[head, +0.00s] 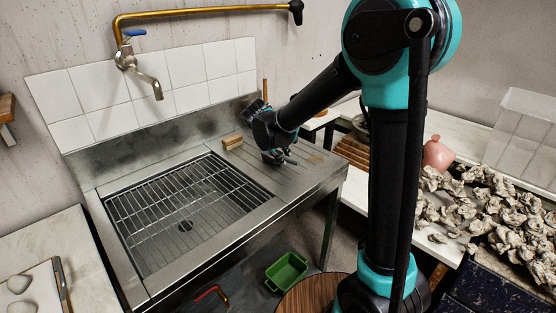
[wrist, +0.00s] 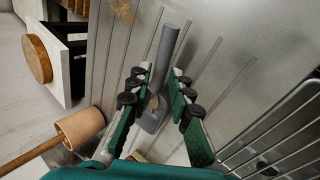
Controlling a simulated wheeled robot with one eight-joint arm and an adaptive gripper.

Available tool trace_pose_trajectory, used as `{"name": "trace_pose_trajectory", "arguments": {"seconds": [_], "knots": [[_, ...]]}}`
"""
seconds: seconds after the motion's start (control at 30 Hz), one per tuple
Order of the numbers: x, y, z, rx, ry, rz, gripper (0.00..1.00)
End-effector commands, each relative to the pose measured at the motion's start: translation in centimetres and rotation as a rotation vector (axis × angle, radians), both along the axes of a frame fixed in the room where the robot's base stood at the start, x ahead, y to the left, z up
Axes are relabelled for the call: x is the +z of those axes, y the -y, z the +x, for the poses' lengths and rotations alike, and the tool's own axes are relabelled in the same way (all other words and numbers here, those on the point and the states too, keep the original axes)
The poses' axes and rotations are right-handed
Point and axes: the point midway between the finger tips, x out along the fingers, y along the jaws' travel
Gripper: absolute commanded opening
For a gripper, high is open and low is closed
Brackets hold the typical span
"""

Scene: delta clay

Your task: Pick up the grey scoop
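The grey scoop (wrist: 166,52) lies on the ribbed steel drainboard (wrist: 225,40) in the wrist view. Its handle points away from me, and its wider end lies nearer, between my fingers. My gripper (wrist: 162,74) is open, with one green finger on each side of the scoop. I cannot tell whether either finger touches it. In the head view my gripper (head: 279,158) is low over the drainboard, right of the sink grid. The scoop cannot be made out clearly there.
The wire grid (head: 185,205) covers the sink to the left. A wooden block (head: 232,141) sits at the drainboard's back. A round wooden piece with a stick handle (wrist: 80,129) is left of my gripper in the wrist view. A green tub (head: 287,272) stands below.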

Motion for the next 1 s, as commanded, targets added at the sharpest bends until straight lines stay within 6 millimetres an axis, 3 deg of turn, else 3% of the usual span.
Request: {"name": "trace_pose_trajectory", "arguments": {"seconds": [0.2, 0.53, 0.7, 1.0], "knots": [[-2.6, 1.0, 1.3, -0.001, 0.000, 0.000, 0.20], [-3.1, 1.2, 1.5, 0.000, 0.000, 0.000, 0.20], [-3.1, 1.2, 1.5, 0.000, 0.000, 0.000, 0.00], [-3.1, 1.2, 1.5, 0.000, 0.000, 0.000, 0.00]]}}
